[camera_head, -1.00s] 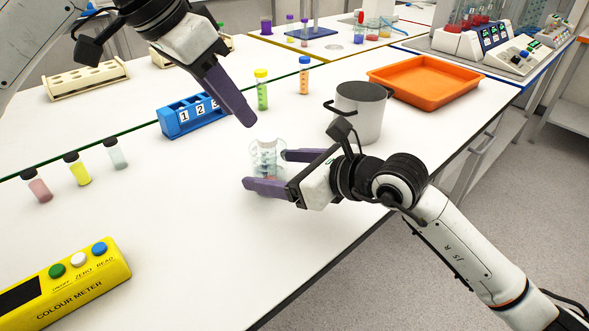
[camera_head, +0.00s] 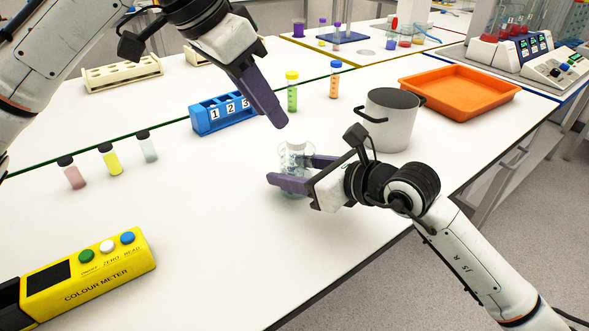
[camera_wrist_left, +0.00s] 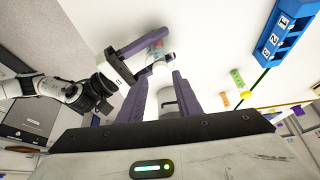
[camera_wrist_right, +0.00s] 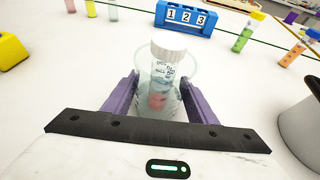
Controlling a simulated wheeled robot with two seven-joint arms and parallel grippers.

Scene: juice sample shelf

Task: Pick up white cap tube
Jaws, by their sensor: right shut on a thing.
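The white cap tube stands inside a clear beaker (camera_head: 292,150). In the right wrist view, the tube's white cap (camera_wrist_right: 168,50) rises above the beaker's rim (camera_wrist_right: 192,68), with a pinkish patch low in the tube. The white cap (camera_wrist_left: 162,69) also shows in the left wrist view. My right gripper (camera_head: 290,170) is shut on the beaker, one finger on each side, at the table. My left gripper (camera_head: 278,122) is above and slightly left of the beaker. Its fingers are apart and empty in the left wrist view (camera_wrist_left: 164,80).
A blue numbered rack (camera_head: 222,114) is behind the beaker. A metal pot (camera_head: 390,120) and an orange tray (camera_head: 460,90) are to the right. Several small capped vials stand behind and left. A yellow colour meter (camera_head: 90,265) is front left. White table between is clear.

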